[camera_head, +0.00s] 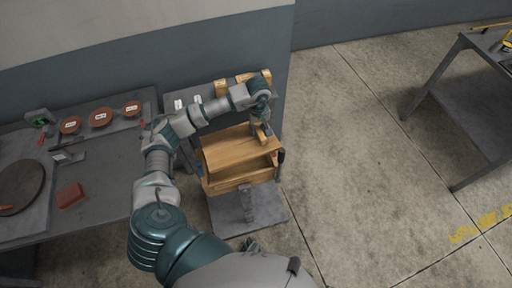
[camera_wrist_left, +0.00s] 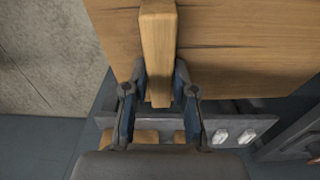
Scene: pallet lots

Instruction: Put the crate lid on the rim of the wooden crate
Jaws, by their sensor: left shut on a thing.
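The crate lid (camera_head: 232,149) is a flat wooden board over the wooden crate (camera_head: 243,180), covering most of its opening. The lid lies askew to the crate, and I cannot tell whether it touches the rim. My left gripper (camera_head: 264,134) is at the lid's far right part, shut on its raised wooden batten. In the left wrist view, the fingers (camera_wrist_left: 159,103) sit on both sides of the batten (camera_wrist_left: 158,48), with the lid's board (camera_wrist_left: 230,45) beyond it. My right gripper is not in view.
The crate stands on a grey stand (camera_head: 222,212). A grey table (camera_head: 107,178) on the left holds a red block (camera_head: 70,195), a round dark plate (camera_head: 18,187) and several reddish discs. Wooden pieces (camera_head: 221,88) stand behind the crate. The floor to the right is clear up to another table (camera_head: 466,95).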

